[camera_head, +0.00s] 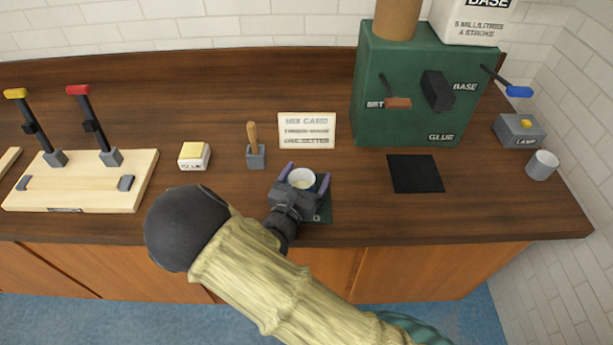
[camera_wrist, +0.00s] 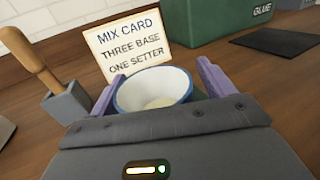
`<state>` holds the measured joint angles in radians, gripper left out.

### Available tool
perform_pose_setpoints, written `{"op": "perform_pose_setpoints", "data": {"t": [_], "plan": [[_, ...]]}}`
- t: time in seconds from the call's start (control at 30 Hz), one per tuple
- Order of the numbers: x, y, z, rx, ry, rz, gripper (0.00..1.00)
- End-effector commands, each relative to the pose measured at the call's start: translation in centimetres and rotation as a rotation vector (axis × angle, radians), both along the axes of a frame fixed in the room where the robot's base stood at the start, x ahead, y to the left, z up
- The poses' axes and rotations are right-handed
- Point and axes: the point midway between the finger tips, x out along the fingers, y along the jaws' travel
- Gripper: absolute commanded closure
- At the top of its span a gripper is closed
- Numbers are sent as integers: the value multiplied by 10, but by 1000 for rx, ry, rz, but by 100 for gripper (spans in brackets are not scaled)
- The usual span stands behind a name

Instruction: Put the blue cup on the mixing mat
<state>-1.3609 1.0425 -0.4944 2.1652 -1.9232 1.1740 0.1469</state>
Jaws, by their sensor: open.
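The blue cup (camera_wrist: 155,92) has a blue rim and outer wall, a white inside and something pale at its bottom. It stands upright between the purple fingers of my gripper (camera_wrist: 157,90). The fingers are open on both sides of it; gaps show beside the cup. In the head view the cup (camera_head: 301,179) is at the back part of a dark green mat (camera_head: 324,208), near the counter's front edge. My gripper (camera_head: 304,177) hides much of this mat and the cup's base. A black mat (camera_head: 415,174) lies bare in front of the green dispenser.
The mix card (camera_head: 307,130) stands behind the cup. A wooden-handled tool in a grey holder (camera_head: 256,157) and a yellow-topped block (camera_head: 194,155) are to the left. The green dispenser (camera_head: 395,95), lamp switch box (camera_head: 519,131) and grey cup (camera_head: 542,165) are to the right.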

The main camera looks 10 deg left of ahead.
Motion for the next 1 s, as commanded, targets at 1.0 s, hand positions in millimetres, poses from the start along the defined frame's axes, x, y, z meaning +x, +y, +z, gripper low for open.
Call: {"op": "perform_pose_setpoints", "data": {"t": [1.0], "plan": [[-118, 18, 0, 0, 0, -3, 19]]}}
